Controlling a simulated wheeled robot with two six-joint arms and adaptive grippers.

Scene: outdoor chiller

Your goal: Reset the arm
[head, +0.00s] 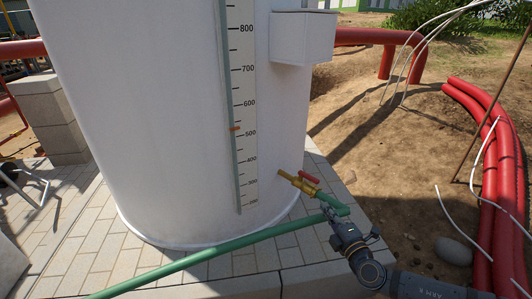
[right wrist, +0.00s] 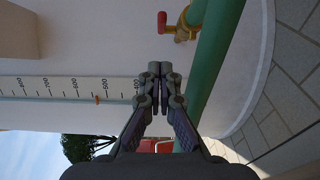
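My right gripper (head: 327,209) is in front of the tank's lower right side, close to the green hose (head: 215,250). In the right wrist view the fingers of my right gripper (right wrist: 160,72) are together, with nothing seen between them. The hose (right wrist: 212,65) passes just to the right of the fingertips there; I cannot tell whether they touch. A brass valve (head: 299,183) with a red handle (head: 309,177) sticks out of the tank above the gripper, and the hose runs from it. My left gripper is not seen in either view.
The large white tank (head: 150,110) fills the middle, with a level scale (head: 243,110) and a white box (head: 302,38) on its side. It stands on paving (head: 85,240). Red pipes (head: 495,160), white wires and a stone (head: 453,251) lie on the dirt at right.

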